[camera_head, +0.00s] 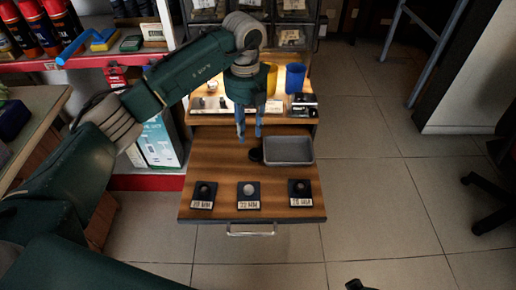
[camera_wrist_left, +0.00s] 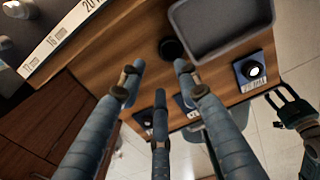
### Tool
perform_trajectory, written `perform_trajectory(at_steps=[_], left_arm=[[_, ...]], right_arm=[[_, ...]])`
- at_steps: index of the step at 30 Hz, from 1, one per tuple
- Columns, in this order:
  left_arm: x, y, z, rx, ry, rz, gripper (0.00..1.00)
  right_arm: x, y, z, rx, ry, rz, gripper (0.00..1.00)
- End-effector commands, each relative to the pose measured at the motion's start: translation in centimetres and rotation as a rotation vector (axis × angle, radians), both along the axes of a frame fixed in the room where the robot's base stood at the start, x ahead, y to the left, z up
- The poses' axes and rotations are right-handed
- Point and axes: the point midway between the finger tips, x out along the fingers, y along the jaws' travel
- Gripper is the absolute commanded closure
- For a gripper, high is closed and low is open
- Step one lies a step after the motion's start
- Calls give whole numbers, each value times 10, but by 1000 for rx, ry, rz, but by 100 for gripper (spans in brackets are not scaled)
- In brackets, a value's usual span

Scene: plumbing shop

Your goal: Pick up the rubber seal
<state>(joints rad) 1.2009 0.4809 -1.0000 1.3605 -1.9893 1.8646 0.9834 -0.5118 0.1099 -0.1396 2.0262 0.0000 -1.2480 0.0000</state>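A small black round piece, which looks like the rubber seal (camera_head: 256,154), lies on the pulled-out wooden drawer board, just left of the grey tray. It also shows in the left wrist view as a dark disc (camera_wrist_left: 171,49), beyond my fingers and beside the tray. My left gripper (camera_head: 249,136) points down above the board, slightly left of and behind the seal in the head view. Its fingers (camera_wrist_left: 158,82) are spread, with nothing between them. My right gripper (camera_wrist_left: 279,97) shows at the right edge of the left wrist view, its fingers apart and empty, away from the seal.
The grey tray (camera_head: 288,162) is empty. Several dark labelled blocks with round pieces, including the middle one (camera_head: 248,194), line the drawer's front. Behind are a lit shelf with a yellow cup (camera_head: 271,80) and a blue cup (camera_head: 295,77).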

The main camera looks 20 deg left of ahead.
Motion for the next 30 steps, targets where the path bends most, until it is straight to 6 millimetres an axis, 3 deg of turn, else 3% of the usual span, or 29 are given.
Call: perform_trajectory(at_steps=[3,11,18,29,30], left_arm=[[-1,0,-22,-1,2,0,67],[0,0,-44,0,0,-1,67],[-1,1,-80,-1,2,-1,67],[0,1,-90,-1,-1,-2,67],[0,1,-90,-1,-1,-2,75]], right_arm=[[1,0,9,1,-7,-1,60],[1,-1,20,1,-12,-2,60],[0,-1,42,1,-23,-3,60],[-1,-2,50,1,-25,-4,60],[-1,-2,50,1,-25,-4,60]])
